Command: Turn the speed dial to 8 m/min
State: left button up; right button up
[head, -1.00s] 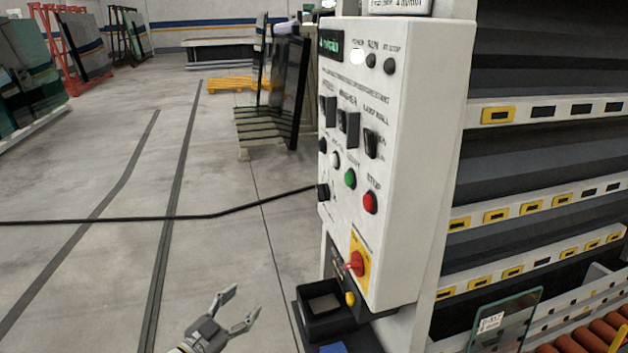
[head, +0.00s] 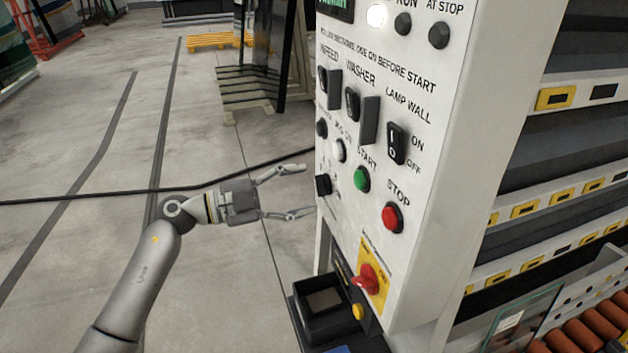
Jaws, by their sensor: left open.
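The white control panel (head: 455,120) fills the middle of the head view. A small black knob (head: 323,184) with printed marks beside it sits low on the panel's left edge and looks like the speed dial. Its marks and setting are too small to read. My left gripper (head: 305,190) is open and empty, just left of this knob. Its two fingertips point at the panel, one above and one below the knob's height. I cannot tell whether they touch the panel; a small gap seems to remain. My right gripper is not in view.
Near the knob are another black knob (head: 321,128), a white button (head: 340,150), a green START button (head: 362,179) and a red STOP button (head: 392,217). A red rotary switch (head: 368,279) and a black open box (head: 322,302) are below.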

aim_at(317, 187)
pick_arm(q)
jog(key=x, duration=0.3)
jog(key=shift+w+d+p, duration=0.15)
jog(key=shift+d+p, duration=0.1)
jog(key=shift+p, duration=0.05)
jog(key=shift+c, duration=2.2)
jog(key=c, duration=0.6)
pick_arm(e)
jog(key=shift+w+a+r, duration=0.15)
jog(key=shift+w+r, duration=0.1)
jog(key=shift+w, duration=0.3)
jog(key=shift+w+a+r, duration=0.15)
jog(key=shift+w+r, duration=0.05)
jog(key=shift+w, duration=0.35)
